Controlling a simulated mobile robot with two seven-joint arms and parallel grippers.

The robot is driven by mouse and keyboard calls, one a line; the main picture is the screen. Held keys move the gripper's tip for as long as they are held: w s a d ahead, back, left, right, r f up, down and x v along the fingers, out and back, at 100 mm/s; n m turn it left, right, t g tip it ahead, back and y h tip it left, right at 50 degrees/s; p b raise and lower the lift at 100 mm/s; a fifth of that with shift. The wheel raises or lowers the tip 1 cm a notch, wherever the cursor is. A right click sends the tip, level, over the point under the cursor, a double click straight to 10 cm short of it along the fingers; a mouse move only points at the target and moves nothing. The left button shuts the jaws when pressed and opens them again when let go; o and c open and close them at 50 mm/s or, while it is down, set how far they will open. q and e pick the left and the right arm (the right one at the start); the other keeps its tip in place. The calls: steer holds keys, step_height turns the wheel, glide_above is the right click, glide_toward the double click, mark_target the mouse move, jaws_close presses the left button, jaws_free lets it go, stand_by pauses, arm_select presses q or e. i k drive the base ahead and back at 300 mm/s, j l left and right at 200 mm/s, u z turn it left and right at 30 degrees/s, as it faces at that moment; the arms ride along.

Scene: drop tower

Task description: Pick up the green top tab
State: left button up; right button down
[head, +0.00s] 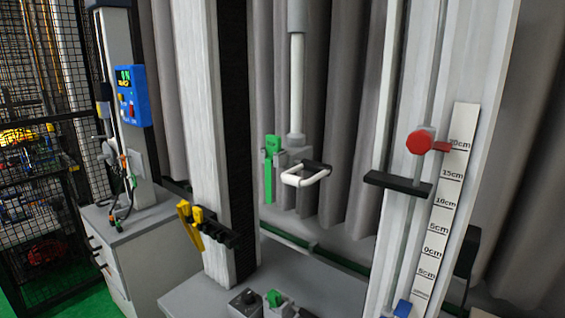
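A green tab (271,147) shows near the middle of the head view, at the left side of a grey block (292,157) at the foot of a white vertical rod. A longer green strip (268,186) hangs just below it; I cannot tell whether the two are one piece. Another small green piece (274,298) sits on a grey fixture at the bottom edge. Neither of my grippers is in view.
A white loop handle (305,180) juts out beside the green tab. A pale column with yellow clips (190,222) stands left. A right column carries a red knob (419,142), black bar (398,184) and scale (446,200). Grey curtains hang behind.

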mark_target(273, 142)
steer(key=k+u, duration=0.35)
steer(key=k+j+u, duration=0.15)
steer(key=u, duration=0.25)
